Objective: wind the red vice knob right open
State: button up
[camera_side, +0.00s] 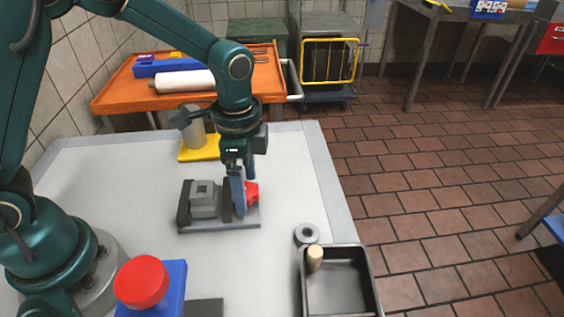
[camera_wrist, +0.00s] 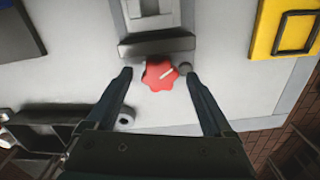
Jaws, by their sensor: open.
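The red vice knob (camera_wrist: 160,75) is lobed with a pale line on its face. In the wrist view it lies between and a little beyond the two fingertips of my gripper (camera_wrist: 159,74), with a gap on each side. In the side view the knob (camera_side: 251,192) shows at the right end of the grey vice (camera_side: 204,200), partly hidden by my gripper (camera_side: 240,203), which is pointing down over it. My gripper is open and holds nothing. A grey block sits in the vice near its dark jaw; whether it is clamped I cannot tell.
A grey ring (camera_side: 307,234) and a metal tray (camera_side: 340,285) with a wooden peg (camera_side: 315,258) stand at the front right. A red button on a blue box (camera_side: 141,282) is at the front. A yellow base with a grey cylinder (camera_side: 199,150) stands behind the vice.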

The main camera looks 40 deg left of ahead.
jog(key=shift+c, duration=0.3)
grip_shut()
jog(key=c, duration=1.3)
grip_release()
jog(key=shift+n, duration=0.4)
jog(key=n, duration=0.3)
jog(key=shift+n, duration=2.3)
